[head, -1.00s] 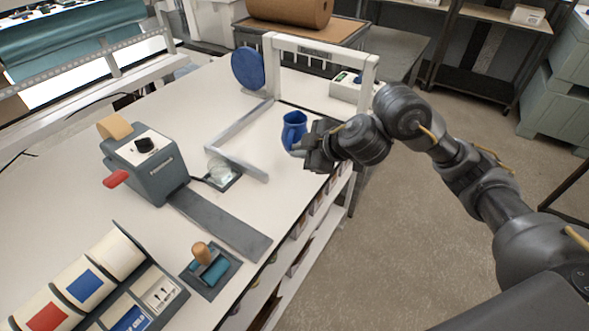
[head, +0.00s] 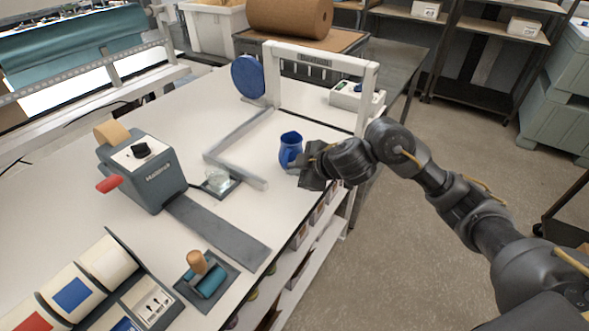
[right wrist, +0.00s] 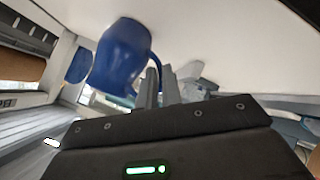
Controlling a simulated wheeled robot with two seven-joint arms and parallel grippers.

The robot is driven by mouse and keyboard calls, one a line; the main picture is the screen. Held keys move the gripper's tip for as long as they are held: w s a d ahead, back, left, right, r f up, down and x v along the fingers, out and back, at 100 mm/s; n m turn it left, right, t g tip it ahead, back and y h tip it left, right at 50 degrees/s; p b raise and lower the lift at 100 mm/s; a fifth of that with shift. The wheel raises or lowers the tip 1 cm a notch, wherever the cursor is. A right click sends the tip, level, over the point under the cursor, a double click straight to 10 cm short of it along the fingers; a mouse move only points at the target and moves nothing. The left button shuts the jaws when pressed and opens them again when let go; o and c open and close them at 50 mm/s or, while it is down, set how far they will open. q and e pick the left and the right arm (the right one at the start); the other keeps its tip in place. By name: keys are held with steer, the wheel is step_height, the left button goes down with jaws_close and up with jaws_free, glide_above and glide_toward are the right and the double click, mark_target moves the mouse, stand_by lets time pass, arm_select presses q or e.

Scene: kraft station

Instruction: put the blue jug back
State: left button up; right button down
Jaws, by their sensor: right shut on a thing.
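The blue jug (head: 290,150) is upright over the right part of the white table, just right of the grey angled bar. I cannot tell whether its base touches the tabletop. My right gripper (head: 305,166) is at its right side, shut on the handle. In the right wrist view the jug (right wrist: 119,58) hangs beside the fingers of my right gripper (right wrist: 160,86), with the handle at their tips. My left gripper is not in view.
A grey angled bar (head: 236,171) and a white arch frame (head: 318,60) stand near the jug. A clear glass piece (head: 217,180) sits on a dark pad to the left. A blue disc (head: 247,77) stands behind.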

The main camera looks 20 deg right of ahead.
steer(key=c, duration=1.6)
jaws_free()
steer(key=shift+o, duration=0.2)
steer(key=shift+s+d+r, duration=0.15)
steer(key=shift+s+r, duration=0.05)
steer(key=shift+r, duration=0.1)
steer(key=p+v, duration=0.3)
steer(key=v, duration=0.8)
steer(key=shift+s+p, duration=0.2)
steer(key=shift+p, duration=0.15)
